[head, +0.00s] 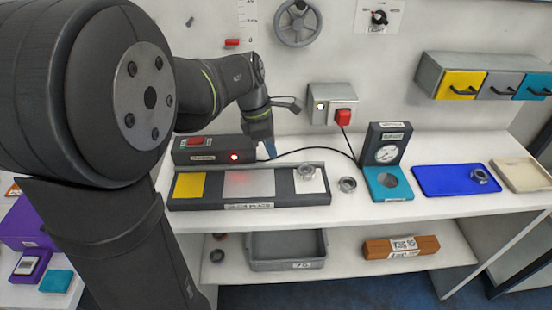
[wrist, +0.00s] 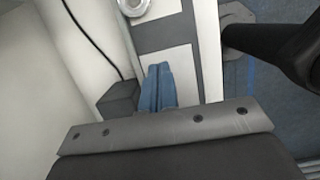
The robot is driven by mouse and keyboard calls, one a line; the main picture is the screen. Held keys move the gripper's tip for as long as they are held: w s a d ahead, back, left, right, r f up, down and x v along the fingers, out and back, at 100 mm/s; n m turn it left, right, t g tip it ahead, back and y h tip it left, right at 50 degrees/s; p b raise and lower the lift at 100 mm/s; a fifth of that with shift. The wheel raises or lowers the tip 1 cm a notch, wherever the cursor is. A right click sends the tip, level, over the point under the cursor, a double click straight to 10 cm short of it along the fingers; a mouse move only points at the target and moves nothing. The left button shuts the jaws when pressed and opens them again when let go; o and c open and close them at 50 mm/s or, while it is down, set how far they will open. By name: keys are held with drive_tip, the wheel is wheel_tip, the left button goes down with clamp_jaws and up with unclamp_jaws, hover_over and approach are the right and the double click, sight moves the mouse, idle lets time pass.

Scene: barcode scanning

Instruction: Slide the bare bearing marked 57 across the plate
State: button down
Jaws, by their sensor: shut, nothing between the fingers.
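The long plate (head: 215,190) lies on the bench with a yellow, a grey and a white field; a red glow falls on the grey one. A bare metal bearing (head: 306,171) sits on the white field at its right end. A second bearing (head: 347,184) lies on the bench just right of the plate, and a third (head: 478,176) on the blue tray. No mark 57 is readable on any. My gripper (head: 270,152) is shut and empty behind the plate, left of the bearings. In the wrist view its blue fingers (wrist: 158,86) are together, and a bearing (wrist: 133,5) shows at the top edge.
The scanner box (head: 205,151) with a red light stands behind the plate, left of my gripper. A black cable (head: 322,150) runs behind. The gauge stand (head: 387,158), blue tray (head: 440,181) and pale tray (head: 522,175) stand to the right.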

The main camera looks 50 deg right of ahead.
drive_tip(key=m+t, duration=0.5)
drive_tip(key=m, duration=1.1)
hover_over(302, 167)
drive_tip(key=w+d, duration=0.2)
drive_tip(key=x, duration=0.9)
drive_tip(key=shift+w+a, duration=0.1)
drive_tip(key=shift+w, duration=0.1)
drive_tip(key=shift+s+a+r, duration=0.1)
drive_tip(key=shift+s+a, duration=0.3)
drive_tip(key=shift+s, duration=0.2)
drive_tip(key=shift+s+a+r, duration=0.1)
drive_tip(key=shift+s+a, duration=0.3)
drive_tip(key=shift+s, duration=0.2)
drive_tip(key=shift+s+a, duration=0.3)
drive_tip(key=shift+s, duration=0.15)
drive_tip(key=shift+s+a, duration=0.9)
drive_tip(key=shift+s, duration=0.35)
